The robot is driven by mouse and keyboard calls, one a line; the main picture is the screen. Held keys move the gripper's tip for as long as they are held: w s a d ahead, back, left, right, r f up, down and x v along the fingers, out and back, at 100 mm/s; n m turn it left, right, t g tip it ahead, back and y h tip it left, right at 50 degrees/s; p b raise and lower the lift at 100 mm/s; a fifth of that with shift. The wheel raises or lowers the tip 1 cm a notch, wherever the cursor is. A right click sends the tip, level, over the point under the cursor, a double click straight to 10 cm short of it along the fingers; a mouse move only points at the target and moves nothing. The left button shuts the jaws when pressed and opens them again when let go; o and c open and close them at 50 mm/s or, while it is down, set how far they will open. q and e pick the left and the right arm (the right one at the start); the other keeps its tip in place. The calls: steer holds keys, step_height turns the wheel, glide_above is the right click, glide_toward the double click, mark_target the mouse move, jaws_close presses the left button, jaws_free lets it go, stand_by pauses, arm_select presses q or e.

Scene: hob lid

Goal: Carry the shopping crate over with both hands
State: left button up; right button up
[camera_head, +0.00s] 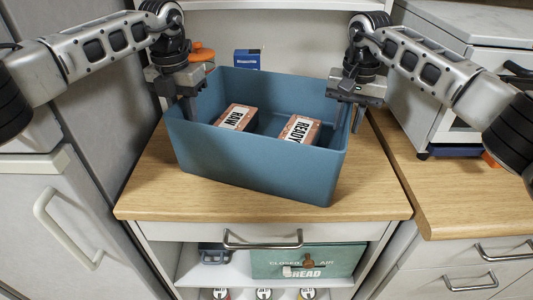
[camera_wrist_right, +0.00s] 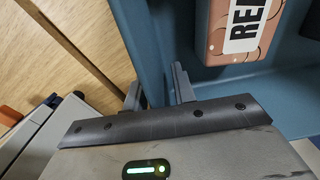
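The blue shopping crate (camera_head: 255,165) sits on the wooden counter, turned at a slant, its nearest corner at the right. Two boxes lie inside, one marked RAW (camera_head: 236,118) and one marked READY (camera_head: 299,130). My left gripper (camera_head: 182,100) is at the crate's left wall, fingers pointing down, apart, around the rim. My right gripper (camera_head: 347,115) is at the right wall, fingers apart. In the right wrist view, the right gripper (camera_wrist_right: 158,88) has one finger inside the crate wall (camera_wrist_right: 150,30) and one outside. The contact with the rim is hard to judge in both.
The wooden counter (camera_head: 150,200) has free room in front of the crate. An orange-lidded item (camera_head: 201,53) and a small blue box (camera_head: 247,59) stand behind it. A white appliance (camera_head: 460,140) is at the right. A drawer with a handle (camera_head: 262,243) is below.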

arm_select(q)
step_height(320, 180, up, 11)
steer(key=shift+a+r, duration=0.1)
steer(key=shift+r, duration=0.1)
arm_select(e)
steer(key=shift+r, duration=0.35)
step_height(320, 180, up, 11)
steer(key=shift+s+d+r, duration=0.1)
steer(key=shift+d+r, duration=0.05)
stand_by(0.3)
